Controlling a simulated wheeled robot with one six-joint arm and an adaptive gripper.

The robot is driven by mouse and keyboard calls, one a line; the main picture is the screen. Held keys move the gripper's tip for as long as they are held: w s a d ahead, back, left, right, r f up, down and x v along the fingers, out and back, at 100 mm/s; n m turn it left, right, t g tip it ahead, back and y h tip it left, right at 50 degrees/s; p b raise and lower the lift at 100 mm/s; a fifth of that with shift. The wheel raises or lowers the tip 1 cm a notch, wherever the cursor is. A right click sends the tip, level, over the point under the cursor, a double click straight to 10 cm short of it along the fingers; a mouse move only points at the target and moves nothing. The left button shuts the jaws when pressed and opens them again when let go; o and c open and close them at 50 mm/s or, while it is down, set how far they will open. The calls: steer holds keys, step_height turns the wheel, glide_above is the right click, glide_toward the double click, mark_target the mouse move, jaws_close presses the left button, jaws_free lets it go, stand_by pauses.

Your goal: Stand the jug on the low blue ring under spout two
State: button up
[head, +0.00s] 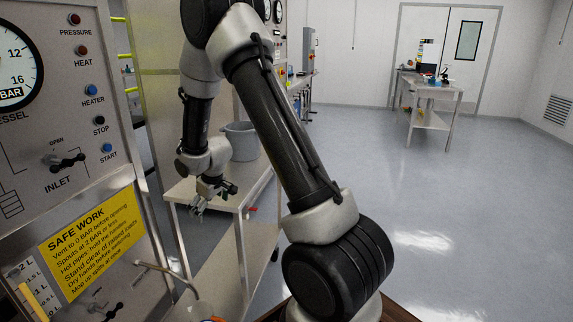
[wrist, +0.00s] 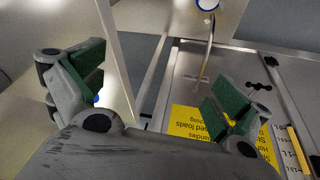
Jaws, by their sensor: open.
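My gripper (head: 211,198) is open over the near end of a steel trolley, left of centre in the head view. In the wrist view its green-padded fingers (wrist: 158,92) stand wide apart with nothing between them. A thin bent spout (head: 165,272) comes out of the panel at lower left; it also shows in the wrist view (wrist: 210,50). Below its tip a pale round thing (head: 201,309) with orange and blue parts is cut off by the frame. In the wrist view a white and blue round thing (wrist: 207,5) sits at the spout's end. I cannot tell which is jug or ring.
A grey bucket (head: 241,141) stands on the steel trolley (head: 190,190) behind my gripper. The control panel (head: 75,150) with its yellow safety sign (head: 90,232) bounds the left. A far table (head: 432,88) holds small items. The floor (head: 400,180) on the right is clear.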

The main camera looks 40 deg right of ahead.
steer(key=s+d+r+m, duration=0.1)
steer(key=s+d+r, duration=0.1)
steer(key=s+r, duration=0.65)
steer(key=s+d+r+m, duration=0.15)
steer(key=s+r, duration=0.35)
steer(key=r, duration=0.6)
steer(key=s+r+m, duration=0.1)
steer(key=s+r, duration=0.2)
steer(key=s, duration=0.8)
steer(key=s+r+m, duration=0.1)
steer(key=s+r, duration=0.3)
steer(key=s, duration=0.6)
steer(key=shift+s+d+r, duration=0.2)
steer(key=shift+s+d, duration=0.2)
steer(key=shift+d, duration=0.05)
